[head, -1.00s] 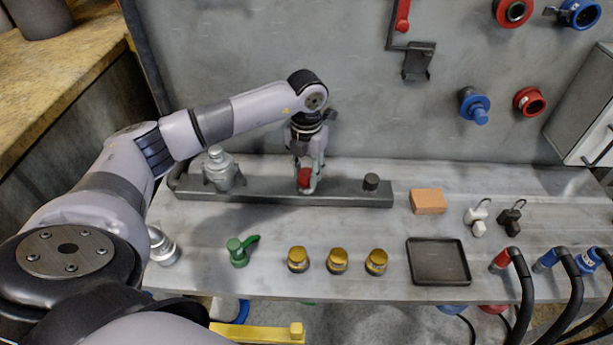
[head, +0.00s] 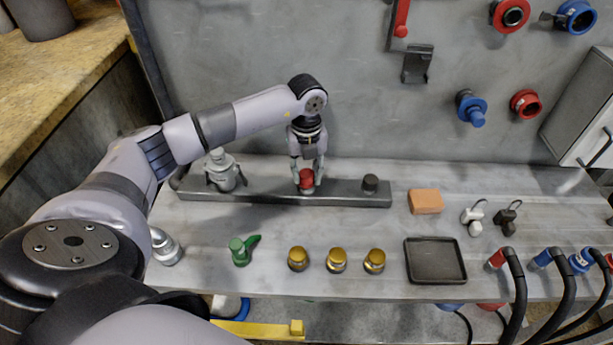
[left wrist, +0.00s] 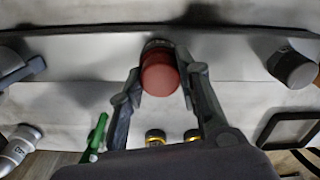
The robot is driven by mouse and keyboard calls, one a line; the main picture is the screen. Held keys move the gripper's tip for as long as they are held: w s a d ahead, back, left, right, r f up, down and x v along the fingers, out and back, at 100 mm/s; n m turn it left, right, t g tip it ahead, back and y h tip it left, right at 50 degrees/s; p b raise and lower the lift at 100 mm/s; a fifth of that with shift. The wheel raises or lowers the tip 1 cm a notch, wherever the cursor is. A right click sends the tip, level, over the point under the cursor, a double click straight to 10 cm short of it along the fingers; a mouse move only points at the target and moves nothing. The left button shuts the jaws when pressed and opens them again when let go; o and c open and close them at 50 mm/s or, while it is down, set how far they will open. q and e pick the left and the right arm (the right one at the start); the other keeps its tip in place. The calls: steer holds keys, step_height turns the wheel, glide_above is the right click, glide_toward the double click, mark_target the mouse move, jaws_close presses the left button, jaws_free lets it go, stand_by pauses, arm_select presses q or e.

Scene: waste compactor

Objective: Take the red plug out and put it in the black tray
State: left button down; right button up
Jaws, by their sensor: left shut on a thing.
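The red plug (head: 306,180) sits at the grey metal rail (head: 265,193) on the bench. My left gripper (head: 306,184) points down over the rail with its fingers closed on both sides of the red plug. In the left wrist view the red plug (left wrist: 160,76) is between the fingertips of my left gripper (left wrist: 163,78). Whether the plug is still seated in the rail cannot be told. The black tray (head: 435,261) lies flat and empty on the bench, front right of the rail. My right gripper is not in view.
A silver fitting (head: 223,172) stands at the rail's left end and a dark plug (head: 370,184) near its right end. A green valve (head: 241,249) and several brass caps (head: 337,260) line the bench front. An orange block (head: 425,201) lies behind the tray.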

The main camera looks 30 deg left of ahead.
arm_select(q)
steer(key=c, duration=1.1)
jaws_free()
steer(key=shift+c, duration=0.4)
